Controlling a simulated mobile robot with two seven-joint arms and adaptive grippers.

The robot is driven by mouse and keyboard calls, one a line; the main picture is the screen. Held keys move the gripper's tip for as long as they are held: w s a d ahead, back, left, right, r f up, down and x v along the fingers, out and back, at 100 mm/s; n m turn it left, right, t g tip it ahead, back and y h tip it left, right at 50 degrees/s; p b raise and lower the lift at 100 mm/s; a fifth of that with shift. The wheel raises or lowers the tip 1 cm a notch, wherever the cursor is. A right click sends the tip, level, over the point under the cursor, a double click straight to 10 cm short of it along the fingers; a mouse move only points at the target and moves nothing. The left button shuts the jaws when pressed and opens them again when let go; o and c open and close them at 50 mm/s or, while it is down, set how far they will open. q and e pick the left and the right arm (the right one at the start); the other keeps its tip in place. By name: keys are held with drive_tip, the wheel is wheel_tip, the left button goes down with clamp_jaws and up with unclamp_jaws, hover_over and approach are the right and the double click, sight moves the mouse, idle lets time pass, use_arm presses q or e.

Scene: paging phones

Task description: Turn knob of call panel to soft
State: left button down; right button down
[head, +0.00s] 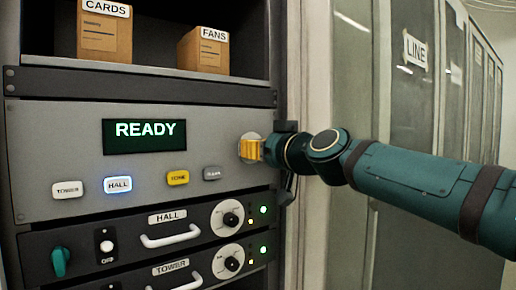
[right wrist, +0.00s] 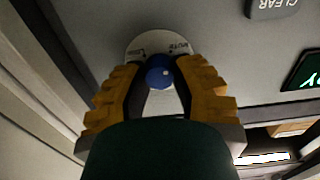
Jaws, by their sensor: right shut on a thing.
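One reads MUTE; the other is too small to read. My right gripper (head: 252,149) is at the panel's right side, its yellow fingers shut on the knob. The right wrist view shows a finger on each side of the knob (right wrist: 160,85). The fingers hide most of the dial in the head view, and I cannot tell where the knob points. My left gripper is not in view.
Below the display are a TOWER button (head: 67,190), a blue-lit HALL button (head: 118,184), a yellow button (head: 178,178) and a grey CLEAR button (right wrist: 273,7). HALL (head: 167,218) and TOWER units with handles and dials sit below. Boxes (head: 104,34) stand on the shelf above.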

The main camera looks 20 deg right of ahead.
drive_tip(key=shift+d+m+p, duration=0.2)
drive_tip(key=shift+m+p, duration=0.65)
drive_tip(key=shift+m, duration=8.05)
drive_tip(key=c, duration=0.7)
unclamp_jaws()
drive_tip(key=shift+c, duration=0.2)
drive_tip(key=shift+f, duration=0.1)
